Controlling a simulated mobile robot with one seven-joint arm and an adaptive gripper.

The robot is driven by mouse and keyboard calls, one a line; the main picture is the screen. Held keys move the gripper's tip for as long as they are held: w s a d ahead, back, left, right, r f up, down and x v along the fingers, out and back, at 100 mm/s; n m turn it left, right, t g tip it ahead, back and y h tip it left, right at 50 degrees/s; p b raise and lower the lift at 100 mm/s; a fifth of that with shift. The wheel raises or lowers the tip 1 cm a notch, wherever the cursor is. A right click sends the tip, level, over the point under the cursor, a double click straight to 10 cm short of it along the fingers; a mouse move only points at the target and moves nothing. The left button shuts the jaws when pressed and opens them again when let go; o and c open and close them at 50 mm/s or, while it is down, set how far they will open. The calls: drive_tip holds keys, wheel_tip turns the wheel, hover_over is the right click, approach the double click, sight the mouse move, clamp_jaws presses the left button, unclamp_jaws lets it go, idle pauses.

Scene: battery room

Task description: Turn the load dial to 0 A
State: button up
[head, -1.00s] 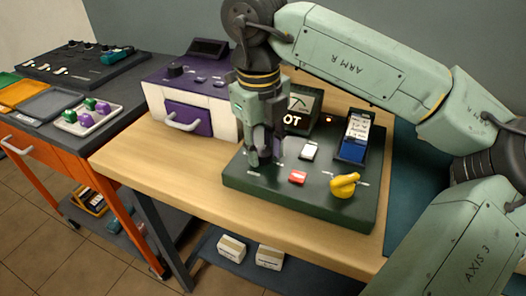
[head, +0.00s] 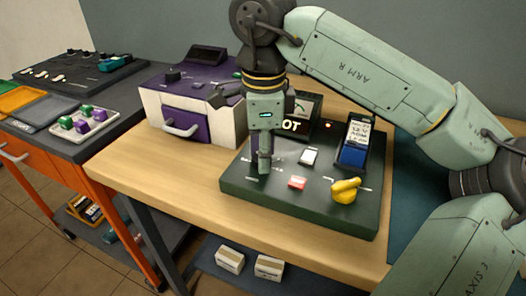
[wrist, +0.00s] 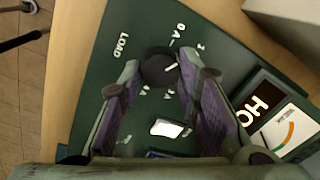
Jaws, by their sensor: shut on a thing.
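The load dial (wrist: 157,70) is a dark round knob on the green panel (wrist: 115,15), beside the word LOAD. Its white pointer line points right in the wrist view, toward the "1" mark rather than the 0A mark (wrist: 181,30). My gripper (wrist: 160,74) has its purple-padded fingers on either side of the dial, shut on it. In the head view my gripper (head: 265,165) points straight down at the panel's left part and hides the dial.
On the panel are a white switch (head: 310,157), a red button (head: 297,182), a yellow knob (head: 345,190) and a blue-fronted box (head: 353,152). A purple-and-white unit (head: 195,100) stands left.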

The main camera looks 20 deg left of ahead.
drive_tip(key=shift+o, duration=0.2)
drive_tip(key=n, duration=0.5)
drive_tip(key=shift+n, duration=0.3)
drive_tip(key=o, duration=1.1)
drive_tip(key=shift+o, duration=0.2)
wheel_tip(320, 180, up, 12)
drive_tip(key=shift+s+d, duration=0.15)
drive_tip(key=shift+d, duration=0.1)
